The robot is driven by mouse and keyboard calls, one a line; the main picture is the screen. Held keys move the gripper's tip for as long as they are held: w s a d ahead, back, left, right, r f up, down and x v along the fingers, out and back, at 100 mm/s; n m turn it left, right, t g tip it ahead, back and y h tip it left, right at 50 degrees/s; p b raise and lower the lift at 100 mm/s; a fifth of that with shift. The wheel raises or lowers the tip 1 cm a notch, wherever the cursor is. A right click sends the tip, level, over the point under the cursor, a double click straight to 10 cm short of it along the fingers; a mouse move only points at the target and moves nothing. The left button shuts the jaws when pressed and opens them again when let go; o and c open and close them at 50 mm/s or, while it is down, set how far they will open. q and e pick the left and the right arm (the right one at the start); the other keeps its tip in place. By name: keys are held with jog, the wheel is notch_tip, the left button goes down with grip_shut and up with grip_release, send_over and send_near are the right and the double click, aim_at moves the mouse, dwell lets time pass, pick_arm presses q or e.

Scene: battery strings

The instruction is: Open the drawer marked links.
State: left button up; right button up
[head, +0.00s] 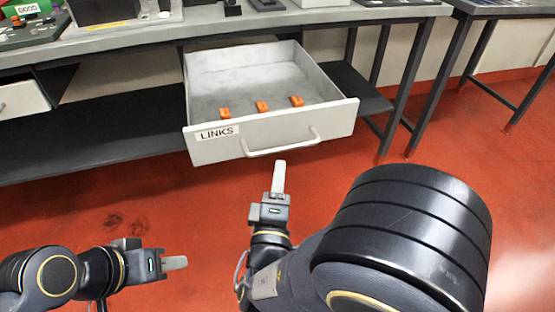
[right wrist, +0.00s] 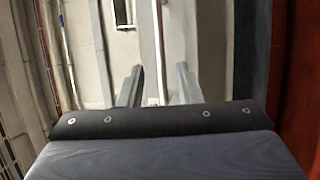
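The drawer marked LINKS (head: 210,150) hangs pulled out from under the workbench, its inside in full view. Three orange pieces (head: 262,106) lie in it near the front. Its pale bar handle (head: 283,146) is on the front panel. My right gripper (head: 279,166) is just short of the handle in the head view, with a small gap showing. In the right wrist view its two fingers (right wrist: 158,88) stand apart with nothing visibly clamped between them. My left gripper (head: 176,263) is low at the left, away from the drawer, seen edge-on so its opening is hidden.
Another drawer (head: 22,98) at the far left also shows under the workbench top (head: 300,18). A dark lower shelf (head: 110,130) runs beneath. Table legs stand to the right of the open drawer. The red floor (head: 140,205) in front is clear.

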aim_at(283, 147)
jog(key=x, duration=0.7)
jog(key=shift+w+d, duration=0.1)
jog(key=shift+w, duration=0.25)
jog(key=shift+c, duration=0.4)
grip_shut()
